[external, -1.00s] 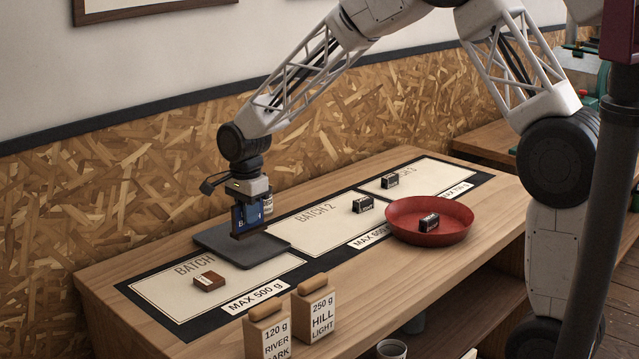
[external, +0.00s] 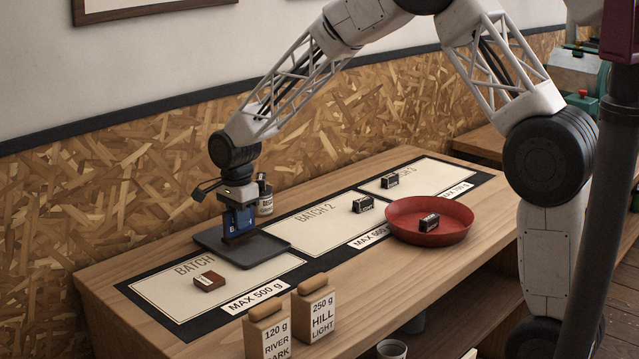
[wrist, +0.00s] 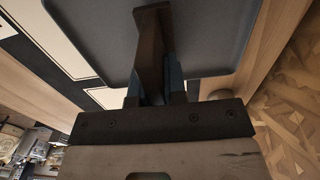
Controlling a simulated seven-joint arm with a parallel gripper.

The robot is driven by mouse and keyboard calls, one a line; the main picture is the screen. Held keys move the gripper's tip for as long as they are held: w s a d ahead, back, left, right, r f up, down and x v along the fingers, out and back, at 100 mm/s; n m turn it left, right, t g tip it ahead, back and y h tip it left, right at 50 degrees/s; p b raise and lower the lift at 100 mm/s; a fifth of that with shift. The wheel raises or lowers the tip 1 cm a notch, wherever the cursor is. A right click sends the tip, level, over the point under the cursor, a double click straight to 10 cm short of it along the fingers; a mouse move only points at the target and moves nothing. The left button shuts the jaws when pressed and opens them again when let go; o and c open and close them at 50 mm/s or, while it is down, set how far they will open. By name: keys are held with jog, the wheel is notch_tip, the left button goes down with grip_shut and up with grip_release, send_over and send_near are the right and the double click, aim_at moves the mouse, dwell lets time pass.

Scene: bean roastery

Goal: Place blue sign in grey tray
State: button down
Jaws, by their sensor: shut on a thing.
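The blue sign (external: 236,222) is upright between the fingers of my gripper (external: 238,207). The sign's dark base is low over the grey tray (external: 270,247); I cannot tell whether it touches the tray. In the wrist view, my gripper (wrist: 158,92) is shut on the sign, whose dark base (wrist: 152,25) points toward the grey tray (wrist: 215,35). The sign's face is mostly hidden there.
A brown block (external: 209,281) lies on the near mat panel. A red bowl (external: 400,208) holds a black block (external: 429,222). Two more black blocks (external: 362,203) (external: 390,181) are on the mat. A bottle (external: 264,196) stands behind the tray. Two labelled bags (external: 268,335) (external: 316,312) stand in front.

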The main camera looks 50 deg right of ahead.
jog(key=shift+f, duration=0.7)
jog(key=shift+f, duration=0.15)
jog(key=c, duration=1.2)
grip_release()
jog(key=shift+o, duration=0.2)
notch_tip(320, 180, up, 12)
jog(key=shift+r, duration=0.15)
jog(key=shift+s+r, duration=0.1)
